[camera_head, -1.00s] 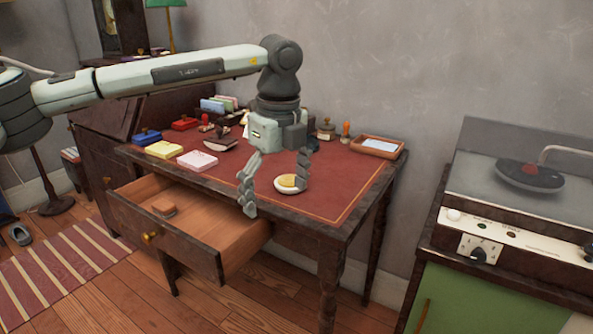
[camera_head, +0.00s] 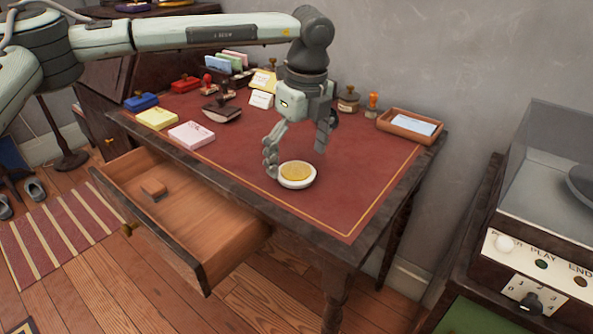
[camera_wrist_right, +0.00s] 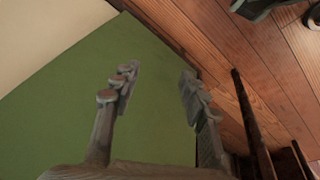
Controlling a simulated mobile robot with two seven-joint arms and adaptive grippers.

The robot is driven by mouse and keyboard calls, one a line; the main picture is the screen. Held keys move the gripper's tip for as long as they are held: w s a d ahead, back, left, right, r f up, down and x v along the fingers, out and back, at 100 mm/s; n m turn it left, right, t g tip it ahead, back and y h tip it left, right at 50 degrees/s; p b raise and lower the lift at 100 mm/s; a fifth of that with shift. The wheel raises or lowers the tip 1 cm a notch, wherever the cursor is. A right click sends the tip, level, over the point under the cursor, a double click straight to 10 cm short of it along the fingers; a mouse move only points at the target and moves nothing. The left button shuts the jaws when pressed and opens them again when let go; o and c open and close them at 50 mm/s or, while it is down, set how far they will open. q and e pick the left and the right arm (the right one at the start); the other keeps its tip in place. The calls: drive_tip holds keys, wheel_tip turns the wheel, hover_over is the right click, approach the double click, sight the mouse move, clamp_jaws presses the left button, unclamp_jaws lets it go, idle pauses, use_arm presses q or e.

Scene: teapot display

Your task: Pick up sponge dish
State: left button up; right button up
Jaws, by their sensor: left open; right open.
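The sponge dish (camera_head: 297,184) is a small white round dish with a yellow sponge (camera_head: 296,171) in it. It sits on the red top of the desk (camera_head: 345,190), near the front edge. My left gripper (camera_head: 297,160) is open and points down at the dish. One finger is at the dish's left side and the other is above and behind it. I cannot tell whether a finger touches the dish. My right gripper (camera_wrist_right: 157,90) is open and empty in the right wrist view, over a green surface and the wooden floor.
The desk drawer (camera_head: 185,220) stands open with a small brown block (camera_head: 153,187) inside. Note pads (camera_head: 191,134), stamps and a card holder stand at the left and back. A tray with paper (camera_head: 410,126) is at the back right. A record player cabinet (camera_head: 530,270) stands at the right.

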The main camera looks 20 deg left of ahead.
use_arm(q)
drive_tip(key=shift+w+a+f, duration=0.1)
drive_tip(key=shift+f, duration=0.6)
drive_tip(key=shift+w+a+f, duration=0.1)
drive_tip(key=shift+f, duration=0.55)
drive_tip(key=shift+r, duration=0.1)
drive_tip(key=c, duration=1.6)
